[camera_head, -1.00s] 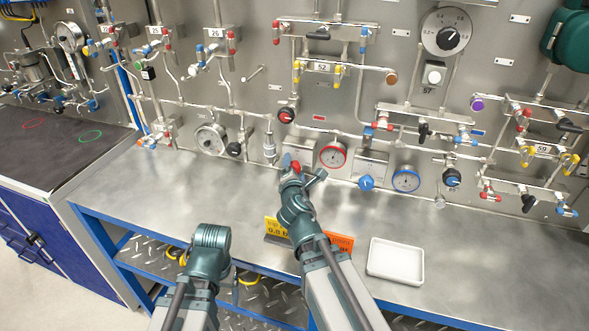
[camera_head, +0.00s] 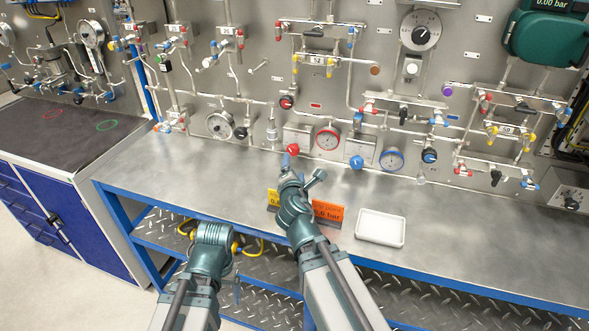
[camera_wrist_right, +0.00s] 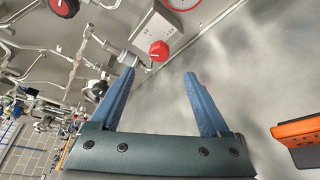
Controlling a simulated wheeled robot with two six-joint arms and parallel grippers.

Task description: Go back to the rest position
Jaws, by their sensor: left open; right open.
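My right gripper (camera_head: 286,162) reaches over the steel bench (camera_head: 215,170) in the head view. In the right wrist view its two blue fingers (camera_wrist_right: 160,76) are spread with nothing between them. A red knob (camera_wrist_right: 159,50) on a grey box lies beyond the fingertips, apart from them; it also shows in the head view (camera_head: 293,149). My left arm is bent low in front of the bench. Its gripper (camera_head: 237,288) points down, mostly hidden behind the wrist, and I see nothing held in it.
A white tray (camera_head: 381,228) sits near the bench's front edge. A yellow sign (camera_head: 273,199) and an orange sign (camera_head: 328,212) stand beside my right forearm. The gauge panel (camera_head: 260,45) with pipes and valves rises behind. A blue cabinet (camera_head: 60,215) stands at the left.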

